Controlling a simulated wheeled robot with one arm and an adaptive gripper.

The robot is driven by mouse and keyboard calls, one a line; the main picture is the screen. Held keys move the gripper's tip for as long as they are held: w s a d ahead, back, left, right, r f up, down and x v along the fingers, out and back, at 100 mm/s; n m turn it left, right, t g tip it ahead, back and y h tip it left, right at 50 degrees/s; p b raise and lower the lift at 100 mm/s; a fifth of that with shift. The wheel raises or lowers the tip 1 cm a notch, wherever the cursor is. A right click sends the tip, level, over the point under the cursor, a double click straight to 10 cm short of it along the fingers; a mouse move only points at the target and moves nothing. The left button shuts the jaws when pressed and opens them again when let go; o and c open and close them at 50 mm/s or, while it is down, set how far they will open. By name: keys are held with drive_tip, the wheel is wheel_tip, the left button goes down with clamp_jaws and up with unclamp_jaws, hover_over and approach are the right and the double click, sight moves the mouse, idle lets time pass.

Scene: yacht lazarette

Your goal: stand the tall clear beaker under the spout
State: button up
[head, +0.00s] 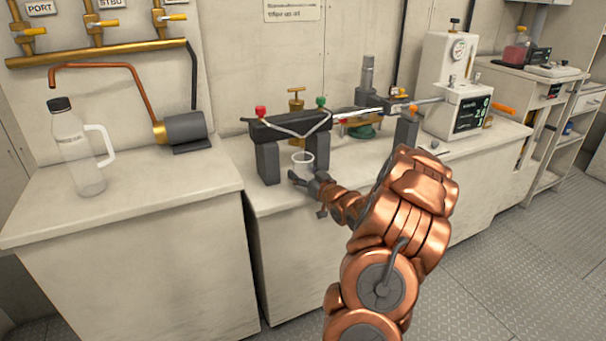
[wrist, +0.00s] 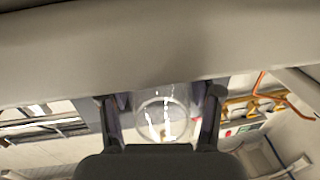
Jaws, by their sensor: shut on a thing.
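A clear beaker with a pale rim (head: 303,158) is at the front edge of the middle counter. It also shows between my fingers in the wrist view (wrist: 163,118). My gripper (head: 303,180) is shut on it; the wrist view shows a finger on each side (wrist: 162,105). The beaker looks upright, before the gap between the grey legs of a black bar (head: 290,128) with red and green knobs and a V-shaped pale tube. I cannot tell whether its base touches the counter. A copper pipe with a down-turned end (head: 54,78) is at the left; I cannot tell which part is the spout.
A clear handled bottle with a black cap (head: 72,150) stands on the left counter, near a grey cylinder (head: 186,130). A white gauge device (head: 450,75) and brass and green fittings (head: 358,128) stand farther right. The left counter's front is clear.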

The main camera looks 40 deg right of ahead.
drive_tip(key=o, duration=1.2)
drive_tip(key=shift+f, duration=0.1)
drive_tip(key=shift+s, duration=0.15)
drive_tip(key=s+a, duration=0.2)
drive_tip(key=s, duration=0.9)
drive_tip(key=shift+s, duration=0.25)
drive_tip(key=shift+a, duration=0.1)
